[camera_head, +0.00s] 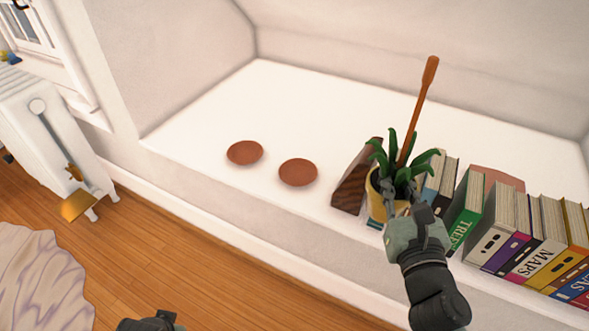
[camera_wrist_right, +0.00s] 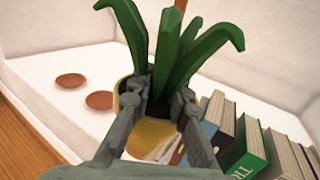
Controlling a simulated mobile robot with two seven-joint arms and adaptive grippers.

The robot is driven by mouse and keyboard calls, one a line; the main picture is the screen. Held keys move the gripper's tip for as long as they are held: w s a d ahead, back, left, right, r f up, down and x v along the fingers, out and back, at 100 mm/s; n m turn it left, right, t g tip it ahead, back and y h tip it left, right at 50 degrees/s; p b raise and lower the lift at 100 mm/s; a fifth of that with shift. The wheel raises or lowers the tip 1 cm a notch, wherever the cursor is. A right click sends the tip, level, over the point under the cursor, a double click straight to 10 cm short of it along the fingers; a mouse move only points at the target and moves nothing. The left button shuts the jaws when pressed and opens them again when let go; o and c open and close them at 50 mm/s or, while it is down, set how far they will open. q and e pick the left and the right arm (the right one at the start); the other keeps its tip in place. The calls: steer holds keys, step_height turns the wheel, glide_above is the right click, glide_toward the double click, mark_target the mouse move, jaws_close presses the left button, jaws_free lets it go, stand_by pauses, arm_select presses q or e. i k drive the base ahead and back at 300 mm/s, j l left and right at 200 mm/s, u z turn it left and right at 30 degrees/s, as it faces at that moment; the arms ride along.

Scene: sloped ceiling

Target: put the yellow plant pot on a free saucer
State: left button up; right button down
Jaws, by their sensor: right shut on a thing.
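My right gripper (camera_head: 396,203) is shut on the pot's near side. In the right wrist view the pot (camera_wrist_right: 152,140) shows between the fingers of the gripper (camera_wrist_right: 160,108). Two empty brown saucers, the left saucer (camera_head: 245,152) and the right saucer (camera_head: 298,172), lie on the ledge left of the pot; they also show in the right wrist view (camera_wrist_right: 70,81). I cannot tell whether the pot touches the ledge. My left gripper (camera_head: 150,323) barely shows at the bottom edge.
A dark wooden block (camera_head: 352,186) stands just left of the pot. A row of books (camera_head: 510,235) fills the right of the ledge (camera_head: 290,110). An orange-brown handle (camera_head: 421,95) rises behind the plant. The ledge behind and left of the saucers is clear.

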mark_target(298, 175)
steer(key=i+j+z, duration=0.2)
steer(key=j, duration=0.5)
steer(key=j+z, duration=0.2)
steer(key=j, duration=0.5)
steer(key=i+j, duration=0.15)
steer(key=i, duration=0.3)
